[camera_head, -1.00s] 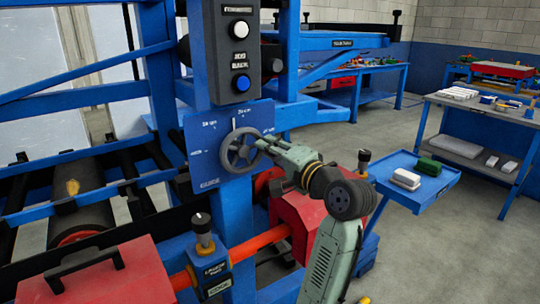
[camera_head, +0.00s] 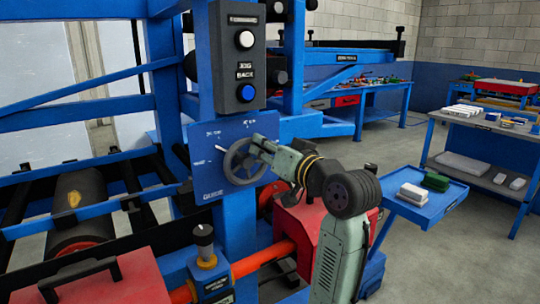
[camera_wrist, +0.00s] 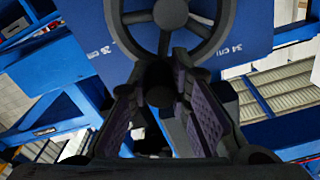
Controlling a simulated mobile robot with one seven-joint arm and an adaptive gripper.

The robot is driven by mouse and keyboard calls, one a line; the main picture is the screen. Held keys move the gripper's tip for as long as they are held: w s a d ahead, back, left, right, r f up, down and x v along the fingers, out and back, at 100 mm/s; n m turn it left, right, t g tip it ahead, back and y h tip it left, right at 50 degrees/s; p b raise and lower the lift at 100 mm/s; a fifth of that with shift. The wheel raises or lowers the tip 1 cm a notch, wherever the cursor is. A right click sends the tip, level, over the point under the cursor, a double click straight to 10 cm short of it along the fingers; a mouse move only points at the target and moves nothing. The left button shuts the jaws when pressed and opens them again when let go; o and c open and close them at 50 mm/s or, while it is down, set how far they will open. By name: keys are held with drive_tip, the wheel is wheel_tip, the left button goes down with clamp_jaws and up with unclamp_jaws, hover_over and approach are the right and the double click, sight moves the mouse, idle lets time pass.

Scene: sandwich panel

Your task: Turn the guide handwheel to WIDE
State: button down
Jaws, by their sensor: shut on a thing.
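The guide handwheel (camera_head: 244,161) is a dark grey spoked wheel on a blue dial plate (camera_head: 206,178) with small white marks. A white pointer (camera_head: 221,149) at the wheel points left and slightly up. The plate's lettering is too small to read surely in the head view; no WIDE mark is legible. My gripper (camera_head: 260,146) is at the wheel's upper right rim. In the wrist view, the wheel's hub (camera_wrist: 170,14) is at the top, and my gripper (camera_wrist: 160,95) is shut on the dark round handle knob (camera_wrist: 157,78) between its purple pads.
A grey button box (camera_head: 240,60) with white and blue buttons is above the plate. A red housing (camera_head: 300,235) and an orange bar (camera_head: 262,257) are below my arm. A blue side tray (camera_head: 420,213) holds small blocks. Grey floor is open at the right.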

drive_tip(key=n+b, duration=0.1)
drive_tip(key=n, duration=0.1)
drive_tip(key=s+a+n, duration=0.1)
drive_tip(key=n, duration=0.1)
drive_tip(key=a+n+b, duration=0.1)
drive_tip(key=n, duration=0.1)
drive_tip(key=shift+s+a+r+b, duration=0.15)
drive_tip(key=shift+a+b, duration=0.05)
drive_tip(key=shift+b, duration=0.1)
idle(0.3)
drive_tip(key=c, duration=1.5)
unclamp_jaws()
drive_tip(key=shift+r, duration=0.1)
drive_tip(key=shift+o, duration=0.2)
drive_tip(key=v, duration=1.2)
